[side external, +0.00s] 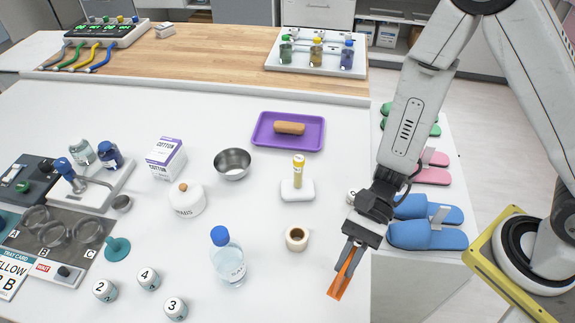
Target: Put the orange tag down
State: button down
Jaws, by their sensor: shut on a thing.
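The orange tag (340,285) is a narrow orange strip held at the front right of the white table. My gripper (347,262) points down with its fingers shut on the tag's upper part. The tag hangs tilted below the fingertips, near the table's right edge. I cannot tell whether its lower end touches the table top. The fingers hide the upper part of the tag.
A tape roll (297,238) stands left of my gripper, and a blue-capped bottle (228,262) is further left. Blue slippers (428,235) lie on a surface to the right. The white table (275,290) is bare between bottle and tag.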

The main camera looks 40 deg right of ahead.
aim_at(335, 290)
jog(key=shift+f, duration=2)
jog(key=shift+f, duration=0.15)
jog(key=c, duration=0.7)
grip_release()
jog(key=shift+c, duration=0.2)
jog(key=shift+d+r, duration=0.1)
jog(key=shift+r, duration=0.1)
jog(key=v, duration=1.1)
jog(key=shift+w+d, duration=0.2)
jog(key=shift+d, duration=0.15)
jog(key=shift+r, duration=0.15)
